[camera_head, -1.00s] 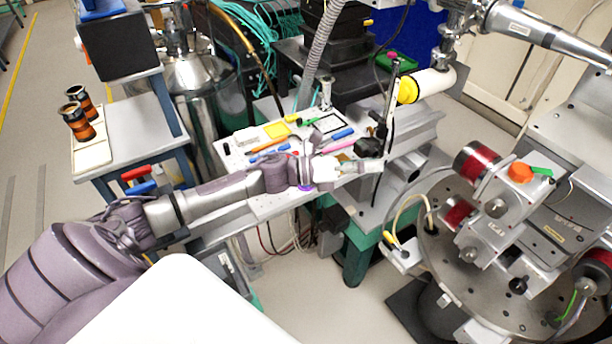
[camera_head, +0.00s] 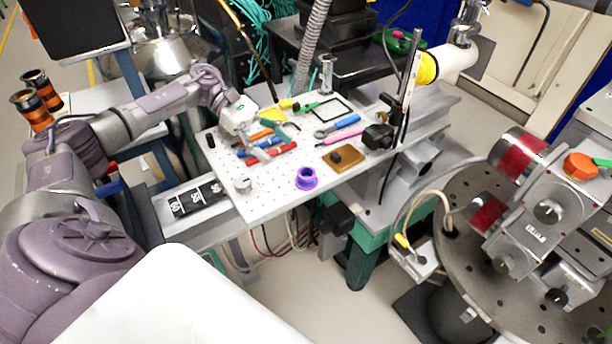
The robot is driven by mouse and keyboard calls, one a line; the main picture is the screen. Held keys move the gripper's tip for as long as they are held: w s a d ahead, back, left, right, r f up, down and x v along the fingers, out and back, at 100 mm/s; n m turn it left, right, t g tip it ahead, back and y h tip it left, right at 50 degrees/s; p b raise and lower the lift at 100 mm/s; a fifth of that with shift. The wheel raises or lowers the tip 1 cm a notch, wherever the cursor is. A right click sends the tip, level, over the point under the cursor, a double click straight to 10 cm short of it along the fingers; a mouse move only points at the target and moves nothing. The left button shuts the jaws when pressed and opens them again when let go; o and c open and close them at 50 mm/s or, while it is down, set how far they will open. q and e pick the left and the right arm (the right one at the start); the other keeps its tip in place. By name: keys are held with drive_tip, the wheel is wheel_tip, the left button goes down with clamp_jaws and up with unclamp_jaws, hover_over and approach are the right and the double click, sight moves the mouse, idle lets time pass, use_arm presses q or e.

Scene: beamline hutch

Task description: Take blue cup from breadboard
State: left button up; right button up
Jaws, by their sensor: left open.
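A small blue-violet cup (camera_head: 306,179) with a round open top stands near the front edge of the white perforated breadboard (camera_head: 262,199). My left gripper (camera_head: 272,145) is over the left part of the breadboard, above red and blue tools, up and to the left of the cup and apart from it. Its fingers are spread and look empty. The cup is in clear view. My right gripper is not in view.
A brown block (camera_head: 344,159) lies right of the cup, and a black device on a post (camera_head: 379,137) stands behind it. Blue and pink tools, a black frame (camera_head: 331,109) and a small metal part (camera_head: 243,185) share the board. The round stage (camera_head: 470,256) is at right.

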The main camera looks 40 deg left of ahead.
sight(312, 178)
use_arm(q)
drive_tip(key=x, duration=0.4)
drive_tip(key=shift+d+p, duration=0.1)
drive_tip(key=shift+p, duration=0.3)
drive_tip(key=shift+d+f, duration=0.1)
drive_tip(key=shift+d, duration=0.4)
drive_tip(key=p+x, duration=0.2)
drive_tip(key=x, duration=0.1)
drive_tip(key=shift+d+f, duration=0.15)
drive_tip(key=shift+d, duration=0.15)
drive_tip(key=shift+d+f, duration=0.2)
drive_tip(key=shift+d, duration=0.15)
drive_tip(key=shift+d+f, duration=0.1)
drive_tip(key=shift+d, duration=0.05)
drive_tip(key=c, duration=1)
clamp_jaws()
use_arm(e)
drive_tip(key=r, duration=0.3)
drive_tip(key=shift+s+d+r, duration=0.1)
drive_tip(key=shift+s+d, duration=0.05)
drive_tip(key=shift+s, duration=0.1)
